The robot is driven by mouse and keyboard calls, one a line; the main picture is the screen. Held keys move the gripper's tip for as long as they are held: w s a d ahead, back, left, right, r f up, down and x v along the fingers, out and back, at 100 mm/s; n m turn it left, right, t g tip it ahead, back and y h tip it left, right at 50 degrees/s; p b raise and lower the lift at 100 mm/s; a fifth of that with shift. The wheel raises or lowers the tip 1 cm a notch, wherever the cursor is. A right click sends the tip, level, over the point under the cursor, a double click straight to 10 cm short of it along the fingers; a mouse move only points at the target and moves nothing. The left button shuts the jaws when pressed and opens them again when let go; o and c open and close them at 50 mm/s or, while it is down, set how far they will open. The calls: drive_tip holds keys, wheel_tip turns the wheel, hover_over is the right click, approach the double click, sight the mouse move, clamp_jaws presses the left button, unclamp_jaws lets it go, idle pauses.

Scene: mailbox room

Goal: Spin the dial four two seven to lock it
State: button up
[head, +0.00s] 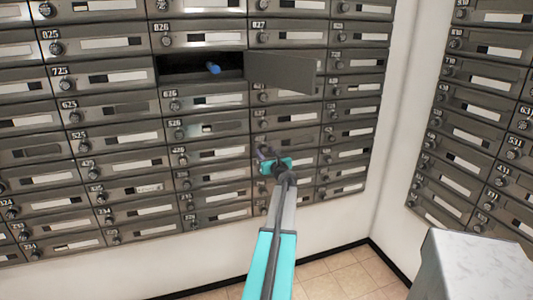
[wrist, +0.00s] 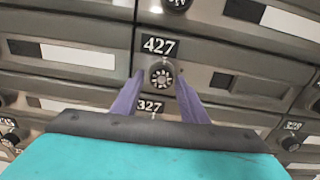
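The dial of mailbox 427 (wrist: 162,73) is a round dark knob with a pale marked face, just under its 427 label (wrist: 160,47) in the wrist view. My gripper (wrist: 160,85) has its two purple fingers on either side of this dial, with gaps visible between fingers and knob. Whether the fingertips touch it I cannot tell. In the head view my gripper (head: 266,152) is in front of the mailbox wall, and my arm covers the dial there. The door of mailbox 427 looks flush with its neighbours.
An open mailbox door (head: 283,72) sticks out above my gripper, beside an open compartment with a blue item (head: 213,68) inside. Dial 327's label (wrist: 149,106) is just below. A second mailbox wall (head: 480,110) and a grey block (head: 475,265) stand at right.

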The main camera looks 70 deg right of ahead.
drive_tip(key=shift+o, duration=0.5)
drive_tip(key=shift+s, duration=0.15)
drive_tip(key=shift+s+a, duration=0.1)
drive_tip(key=b+v, duration=0.1)
drive_tip(key=v, duration=1.2)
drive_tip(key=shift+a, duration=0.2)
idle(0.3)
